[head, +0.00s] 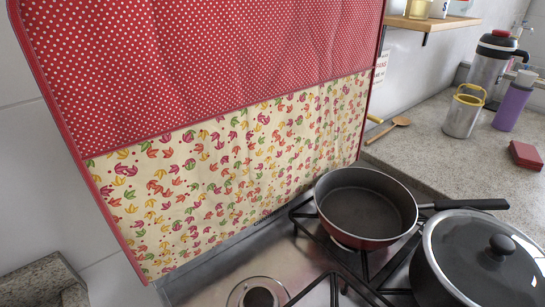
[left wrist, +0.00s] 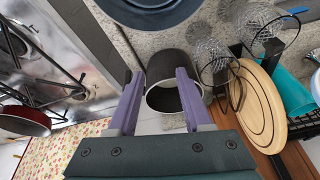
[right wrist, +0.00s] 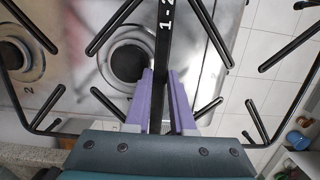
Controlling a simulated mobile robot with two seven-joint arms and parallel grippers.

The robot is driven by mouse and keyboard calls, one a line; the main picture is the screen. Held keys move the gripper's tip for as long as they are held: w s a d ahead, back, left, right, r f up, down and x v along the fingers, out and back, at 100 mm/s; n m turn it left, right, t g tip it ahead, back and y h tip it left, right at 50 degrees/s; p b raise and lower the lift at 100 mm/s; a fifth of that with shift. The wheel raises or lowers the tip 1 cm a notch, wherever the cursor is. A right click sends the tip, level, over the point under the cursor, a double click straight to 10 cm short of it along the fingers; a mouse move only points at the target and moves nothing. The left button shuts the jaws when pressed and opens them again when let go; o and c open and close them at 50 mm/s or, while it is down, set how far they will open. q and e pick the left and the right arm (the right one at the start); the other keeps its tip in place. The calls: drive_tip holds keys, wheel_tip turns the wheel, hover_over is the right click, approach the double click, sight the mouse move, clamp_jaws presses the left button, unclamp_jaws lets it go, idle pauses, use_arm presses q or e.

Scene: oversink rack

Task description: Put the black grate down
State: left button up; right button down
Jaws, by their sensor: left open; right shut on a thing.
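The black grate (right wrist: 163,35) is a thin dark frame with several prongs and a "1 2" mark on its middle bar. My right gripper (right wrist: 160,75) is shut on this bar in the right wrist view. The grate lies across the view of the steel stove top (right wrist: 215,75) and a round burner (right wrist: 128,62). Its right part shows against white floor tiles past the stove edge. I cannot tell whether it touches the stove. My left gripper (left wrist: 158,98) is open and empty in the left wrist view. Neither gripper shows in the head view.
A red-sided pan (head: 365,207) and a lidded pot (head: 485,262) stand on the stove. A dark open container (left wrist: 178,82) is beyond my left fingers. A patterned cloth cover (head: 225,165) stands behind the stove.

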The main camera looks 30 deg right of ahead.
drive_tip(key=w, duration=1)
drive_tip(key=w+a, duration=0.1)
drive_tip(key=w, duration=0.3)
drive_tip(key=shift+w+a, duration=0.1)
drive_tip(key=shift+w, duration=0.3)
drive_tip(key=f, duration=0.1)
drive_tip(key=f+b, duration=0.1)
drive_tip(key=f, duration=0.1)
drive_tip(key=shift+w+f, duration=0.2)
drive_tip(key=shift+w, duration=0.15)
drive_tip(key=c, duration=0.8)
unclamp_jaws()
drive_tip(key=shift+o, duration=0.2)
